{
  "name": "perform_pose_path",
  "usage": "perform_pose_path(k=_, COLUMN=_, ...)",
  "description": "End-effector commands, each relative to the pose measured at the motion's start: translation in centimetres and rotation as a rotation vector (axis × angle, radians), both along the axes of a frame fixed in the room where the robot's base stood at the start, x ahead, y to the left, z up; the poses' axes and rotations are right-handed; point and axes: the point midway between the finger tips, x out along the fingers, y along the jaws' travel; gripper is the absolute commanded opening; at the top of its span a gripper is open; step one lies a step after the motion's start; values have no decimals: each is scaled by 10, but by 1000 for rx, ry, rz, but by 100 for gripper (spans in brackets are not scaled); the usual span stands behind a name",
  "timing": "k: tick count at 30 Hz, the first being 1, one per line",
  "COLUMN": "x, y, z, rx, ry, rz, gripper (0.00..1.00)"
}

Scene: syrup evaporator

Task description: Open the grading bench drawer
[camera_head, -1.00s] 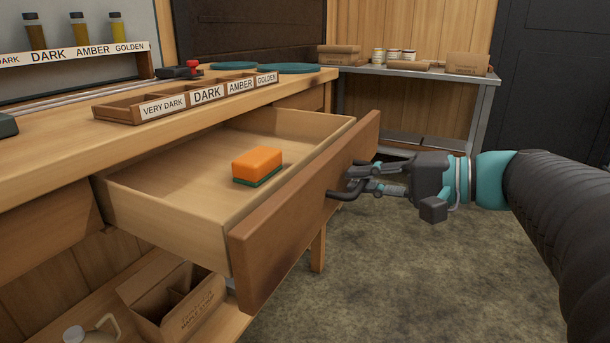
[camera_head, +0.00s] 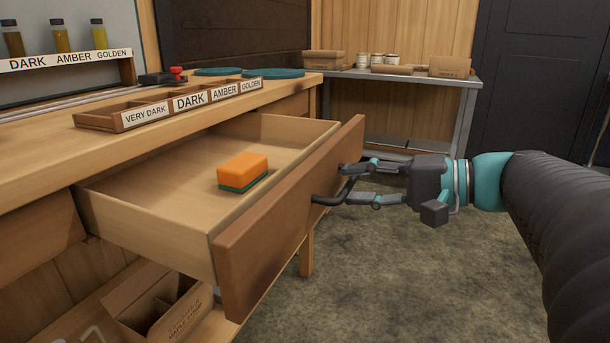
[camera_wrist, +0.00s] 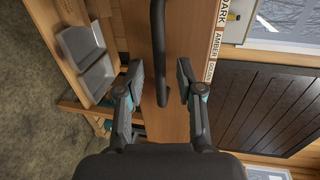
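The grading bench drawer (camera_head: 150,219) is pulled well out from under the bench top, its inside showing. Its wooden front (camera_head: 284,222) carries a dark bar handle (camera_head: 345,190). My gripper (camera_head: 332,184) is at the handle with its two fingers spread. In the wrist view, my gripper (camera_wrist: 160,70) has one finger on each side of the handle (camera_wrist: 158,35), with a visible gap on both sides. An orange and green sponge (camera_head: 243,171) lies inside the drawer.
A divided tray labelled by grade (camera_head: 170,105) sits on the bench top above the drawer. A cardboard box (camera_head: 160,305) stands on the shelf below. A metal side table (camera_head: 400,75) stands behind. The floor (camera_head: 400,275) on the right is clear.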

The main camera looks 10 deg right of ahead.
Motion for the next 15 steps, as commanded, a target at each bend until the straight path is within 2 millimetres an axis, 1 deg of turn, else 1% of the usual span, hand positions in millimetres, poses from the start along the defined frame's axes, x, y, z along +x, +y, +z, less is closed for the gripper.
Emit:
perform_pose_path(k=3, x=-8, y=-17, z=4, rx=0, ry=-2, rz=-6, gripper=37)
perform_pose_path(k=15, x=-40, y=-67, z=16, rx=0, ry=0, rz=-3, gripper=37)
